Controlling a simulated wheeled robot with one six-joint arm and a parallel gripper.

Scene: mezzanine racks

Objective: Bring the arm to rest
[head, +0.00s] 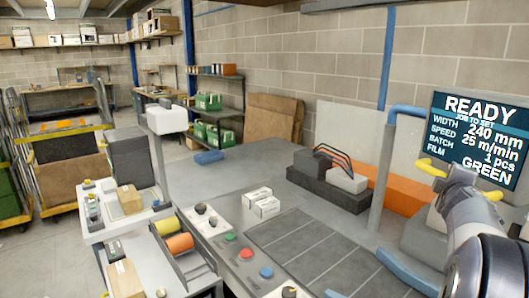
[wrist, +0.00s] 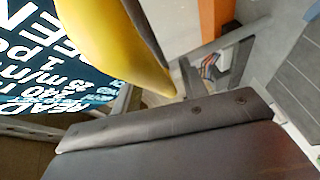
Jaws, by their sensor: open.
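My arm comes in at the right edge of the head view, its grey links raised in front of the display screen (head: 477,125). My gripper (head: 440,163) has yellow fingers that stand apart with nothing seen between them. It is up at the screen's lower left corner in the picture, over the far right of the machine bench. In the wrist view one yellow finger (wrist: 125,40) shows large against the screen (wrist: 50,65), whose text appears tilted. The other finger is not clear there. Whether the gripper touches the screen cannot be told.
A blue-topped post (head: 383,165) stands left of the gripper. The grey slatted bed (head: 310,245) is clear. Carts (head: 62,160) stand far left.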

